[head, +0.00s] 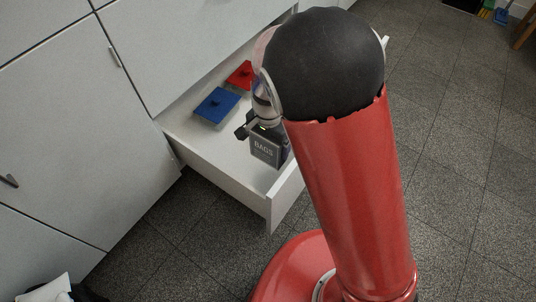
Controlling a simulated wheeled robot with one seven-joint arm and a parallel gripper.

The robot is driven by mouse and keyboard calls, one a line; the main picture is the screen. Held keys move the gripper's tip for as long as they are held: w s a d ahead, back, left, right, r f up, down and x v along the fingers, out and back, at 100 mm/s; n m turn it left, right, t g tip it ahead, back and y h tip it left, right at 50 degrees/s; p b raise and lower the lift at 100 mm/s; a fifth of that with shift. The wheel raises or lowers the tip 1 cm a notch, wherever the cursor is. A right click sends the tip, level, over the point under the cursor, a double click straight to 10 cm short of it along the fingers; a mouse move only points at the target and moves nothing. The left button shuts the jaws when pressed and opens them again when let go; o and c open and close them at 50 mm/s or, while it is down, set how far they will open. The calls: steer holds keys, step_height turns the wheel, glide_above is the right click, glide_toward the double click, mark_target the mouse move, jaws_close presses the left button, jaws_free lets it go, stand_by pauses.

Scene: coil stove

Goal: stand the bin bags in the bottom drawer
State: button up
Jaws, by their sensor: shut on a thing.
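The bin bags (265,150) are a dark grey box with the word BAGS on its front. The box is upright inside the open bottom drawer (187,134), near its front right. My gripper (259,130) is shut on the top of the box. My arm hides the right side of the box and part of the drawer. I cannot tell whether the box touches the drawer floor.
A blue lidded box (216,104) and a red one (241,74) sit in the drawer behind the bags. White cabinet fronts (62,120) stand to the left. The dark tiled floor (465,180) at the right is mostly clear.

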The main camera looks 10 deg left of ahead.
mark_target(268, 149)
step_height(268, 149, down, 16)
steer(key=b, duration=0.3)
steer(key=shift+r+b, duration=0.25)
steer(key=shift+b, duration=0.1)
steer(key=shift+f, duration=0.2)
steer(key=o, duration=0.8)
steer(key=shift+o, duration=0.3)
steer(key=shift+r, duration=0.1)
step_height(268, 149, up, 12)
steer(key=p, duration=0.3)
steer(key=shift+r, duration=0.1)
